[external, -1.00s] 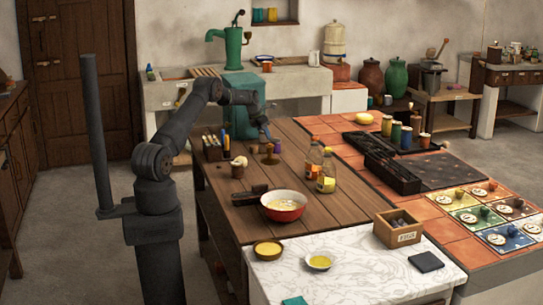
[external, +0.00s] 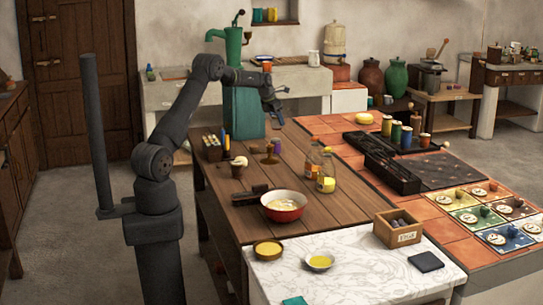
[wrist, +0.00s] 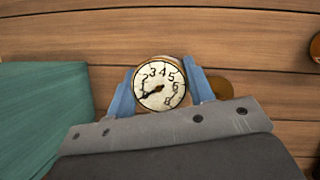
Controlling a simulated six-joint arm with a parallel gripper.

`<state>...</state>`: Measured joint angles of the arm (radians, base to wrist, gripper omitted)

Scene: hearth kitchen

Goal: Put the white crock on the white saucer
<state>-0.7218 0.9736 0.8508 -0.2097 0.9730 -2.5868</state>
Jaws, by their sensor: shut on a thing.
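My gripper (external: 277,103) is raised above the far end of the wooden table, beside the teal pump column. In the wrist view its blue fingers (wrist: 160,90) are closed on the sides of a round white-faced dial (wrist: 159,84) with black numbers and a hand. In the external view the held thing is too small to make out. No certain white crock shows; a small white vessel (external: 314,59) stands on the sink's right end. A pale dish with yellow contents (external: 319,262) sits on the marble; I cannot tell whether it is the white saucer.
A purple thing (external: 277,145), a wooden stand (external: 269,155) and two bottles (external: 326,172) stand on the table. The teal column (external: 244,110) rises close to my gripper. Bare planks lie mid-table.

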